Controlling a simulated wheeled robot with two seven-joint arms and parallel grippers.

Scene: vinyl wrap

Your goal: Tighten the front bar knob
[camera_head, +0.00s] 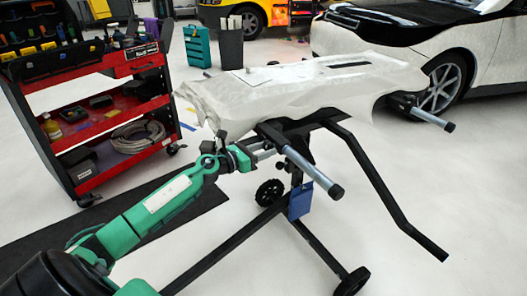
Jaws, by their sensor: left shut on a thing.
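My left arm reaches in from the lower left, and its green gripper (246,157) is shut at the near left side of the work stand, by the front bar (312,171). The front bar is a grey tube with a dark end cap that sticks out toward the lower right. The front bar knob is small and hidden by the fingers, which close around it at the bar's mount. My right gripper is out of view.
A white-wrapped panel (290,92) lies on the black stand (310,128), with another bar (432,116) at its far right. A black curved handle (385,190) and wheeled legs extend forward. A red tool cart (95,125) stands left. Floor at right is clear.

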